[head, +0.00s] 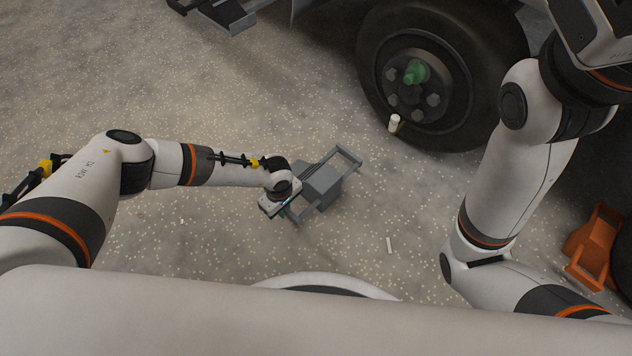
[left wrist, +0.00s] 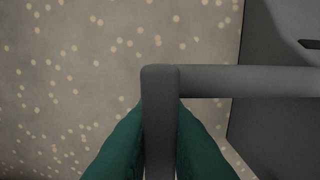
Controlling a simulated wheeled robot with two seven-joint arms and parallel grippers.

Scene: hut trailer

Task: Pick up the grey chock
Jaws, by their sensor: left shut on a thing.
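The grey chock (head: 322,184) is on the speckled ground in the middle of the head view, a block with a bar handle at each end. My left gripper (head: 284,212) is at its near left end, and my wrist partly covers that end. In the left wrist view, the two green fingertips (left wrist: 160,145) are shut on the bar of the grey chock (left wrist: 220,82), one on each side. The chock's body fills the right of that view. I cannot tell whether the chock is clear of the ground. My right gripper is not in view.
A large black wheel (head: 440,70) with a green hub part stands beyond the chock. An orange chock (head: 592,240) lies at the right. A small white cylinder (head: 394,123) is by the wheel, and a white strip (head: 389,245) lies on the ground. The ground at left is clear.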

